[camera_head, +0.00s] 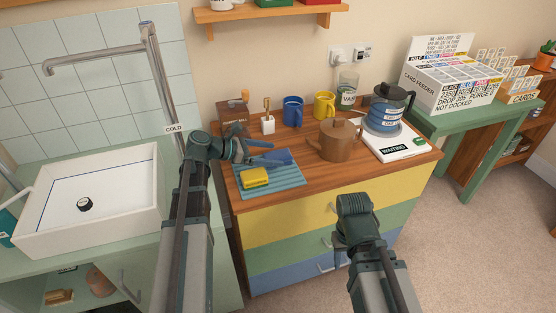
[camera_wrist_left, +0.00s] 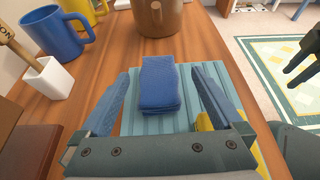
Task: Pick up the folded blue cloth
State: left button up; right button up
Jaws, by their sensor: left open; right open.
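The folded blue cloth (camera_head: 284,155) lies on a ribbed teal mat on the wooden dresser top. In the left wrist view the cloth (camera_wrist_left: 158,88) is a small thick folded stack at the far part of the mat (camera_wrist_left: 128,125). My left gripper (camera_head: 268,154) is open close to the cloth. In the left wrist view its blue-grey fingers (camera_wrist_left: 165,72) stand on either side of the cloth, with gaps on both sides. My right gripper (camera_head: 354,204) is in front of the drawers, away from the cloth, open; its fingers are hard to see in the head view.
A yellow sponge (camera_head: 254,178) lies on the mat near the cloth. A brown pot (camera_head: 335,142), blue mug (camera_head: 292,111), yellow mug (camera_head: 324,105) and white holder (camera_head: 267,124) stand behind. A coffee press (camera_head: 386,106) stands at right. A sink (camera_head: 90,195) is at left.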

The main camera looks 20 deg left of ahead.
aim_at(280, 154)
pick_arm(q)
jog(key=b+x, duration=0.1)
jog(key=x, duration=0.3)
jog(key=shift+w+a+f, duration=0.1)
jog(key=shift+w+a, duration=0.05)
jog(key=shift+a, duration=0.05)
jog(key=shift+w+d, duration=0.2)
jog(key=shift+d, duration=0.15)
jog(key=c, duration=1.3)
